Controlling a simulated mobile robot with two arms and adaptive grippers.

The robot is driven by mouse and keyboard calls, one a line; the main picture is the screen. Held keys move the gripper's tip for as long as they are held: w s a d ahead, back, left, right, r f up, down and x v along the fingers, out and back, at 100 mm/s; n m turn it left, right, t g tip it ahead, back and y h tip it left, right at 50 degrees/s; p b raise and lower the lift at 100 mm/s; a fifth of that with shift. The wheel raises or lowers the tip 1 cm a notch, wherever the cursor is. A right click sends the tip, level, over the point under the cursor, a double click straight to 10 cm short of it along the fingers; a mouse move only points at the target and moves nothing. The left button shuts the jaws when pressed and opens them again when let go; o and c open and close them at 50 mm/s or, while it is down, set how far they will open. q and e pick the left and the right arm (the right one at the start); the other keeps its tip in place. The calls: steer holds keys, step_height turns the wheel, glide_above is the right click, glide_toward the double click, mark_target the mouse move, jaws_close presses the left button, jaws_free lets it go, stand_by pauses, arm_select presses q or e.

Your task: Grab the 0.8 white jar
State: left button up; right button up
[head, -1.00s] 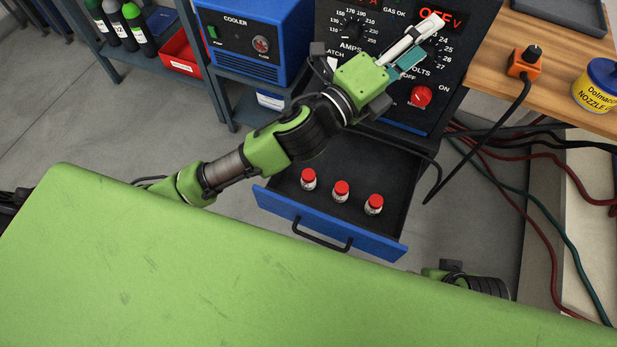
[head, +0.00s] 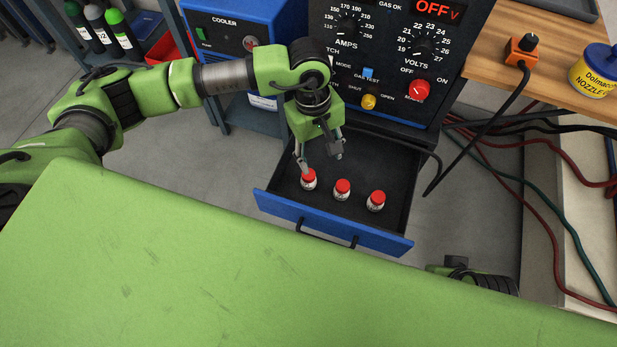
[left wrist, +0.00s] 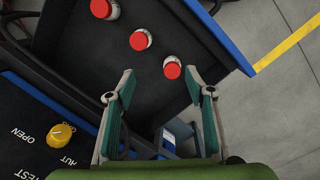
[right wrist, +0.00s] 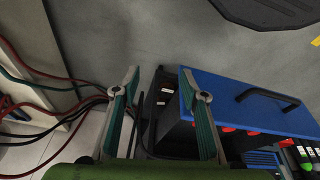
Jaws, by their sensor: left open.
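Three small white jars with red caps stand in a row in the open drawer: a left one (head: 308,179), a middle one (head: 342,189) and a right one (head: 376,201). Their labels are too small to read, so I cannot tell which is 0.8. My left gripper (head: 320,162) points down over the drawer, open and empty, close to the left jar. In the left wrist view that jar (left wrist: 172,68) is near the fingertips, nearer the right finger; contact is not clear. My right gripper (right wrist: 160,85) is open and empty outside the drawer, whose front shows beyond it.
The blue-fronted drawer (head: 325,232) is pulled out below the welder panel (head: 395,55). Cables (head: 530,190) hang at the right beside a wooden bench (head: 500,65). A blue cooler (head: 225,40) stands at the left.

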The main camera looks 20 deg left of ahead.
mark_target(308, 176)
arm_select(q)
steer(key=shift+y, duration=0.7)
steer(key=a+f, duration=0.1)
steer(key=f, duration=0.1)
steer(key=a+f+b, duration=0.1)
steer(key=f, duration=0.2)
steer(key=w+a+f, duration=0.1)
steer(key=f, duration=0.1)
steer(key=shift+a+f, duration=0.15)
steer(key=shift+f, duration=0.25)
steer(key=shift+f+b, duration=0.8)
steer(key=shift+f, duration=2.2)
steer(key=c, duration=1.3)
arm_select(e)
steer(key=shift+s+d+r, duration=0.1)
steer(key=shift+s+r, duration=0.25)
steer(key=shift+s, duration=0.1)
arm_select(q)
steer(key=shift+r, duration=0.1)
steer(key=shift+c, duration=0.2)
